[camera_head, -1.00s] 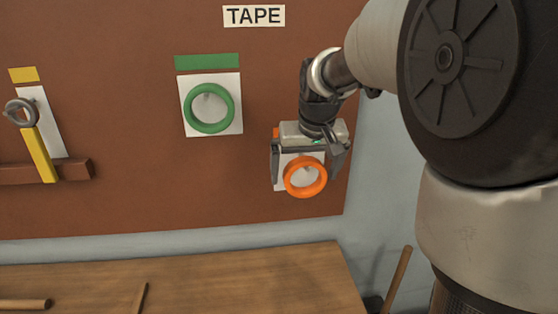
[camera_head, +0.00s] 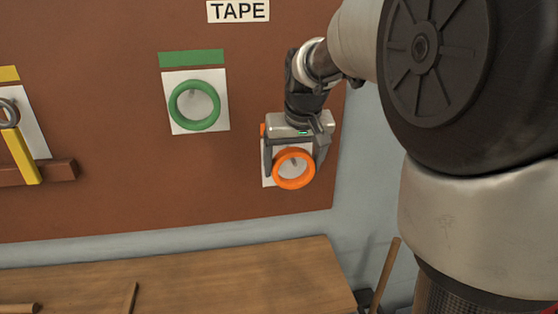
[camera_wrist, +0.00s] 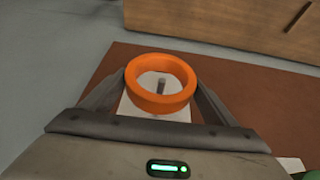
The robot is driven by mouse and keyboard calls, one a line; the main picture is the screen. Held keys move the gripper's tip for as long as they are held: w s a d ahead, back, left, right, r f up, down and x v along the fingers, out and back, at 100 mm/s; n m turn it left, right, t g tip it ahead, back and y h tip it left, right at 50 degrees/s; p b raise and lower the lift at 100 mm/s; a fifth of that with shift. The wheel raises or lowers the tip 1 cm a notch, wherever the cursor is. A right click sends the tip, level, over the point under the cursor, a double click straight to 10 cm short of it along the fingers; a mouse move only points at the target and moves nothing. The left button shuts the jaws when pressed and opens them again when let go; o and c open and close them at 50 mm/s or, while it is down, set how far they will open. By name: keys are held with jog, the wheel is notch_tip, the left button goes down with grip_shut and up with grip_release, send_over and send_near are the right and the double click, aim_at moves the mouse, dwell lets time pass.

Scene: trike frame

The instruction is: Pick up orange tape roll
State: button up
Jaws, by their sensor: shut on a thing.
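The orange tape roll (camera_head: 293,183) is at the right side of the brown pegboard, in front of a white card (camera_head: 268,174). My gripper (camera_head: 294,166) reaches down from above with one finger on each side of the roll and is shut on it. In the wrist view the orange tape roll (camera_wrist: 160,102) sits between the two fingers of my gripper (camera_wrist: 160,88), and a grey peg (camera_wrist: 161,86) shows inside its ring. Whether the roll touches the card is hard to tell.
A green tape roll (camera_head: 194,123) hangs on a white card to the left, under a TAPE label (camera_head: 238,11). A yellow-handled tool (camera_head: 21,155) hangs at the far left. A wooden bench (camera_head: 180,281) stands below the board (camera_head: 130,210).

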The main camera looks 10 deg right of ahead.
notch_tip(320, 180, up, 2)
jog(key=shift+r, duration=0.15)
jog(key=s+b, duration=0.2)
jog(key=s, duration=1.6)
jog(key=shift+w+f+b, duration=0.25)
jog(key=shift+w+f, duration=0.1)
jog(key=shift+w, duration=2.7)
jog(key=shift+w+f+b, duration=0.2)
jog(key=shift+w+f, duration=0.1)
jog(key=shift+w, duration=2.8)
jog(key=shift+w+f+b, duration=0.25)
jog(key=shift+w+f, duration=0.1)
jog(key=shift+w, duration=2.7)
jog(key=shift+w+f, duration=0.5)
jog(key=shift+w, duration=0.25)
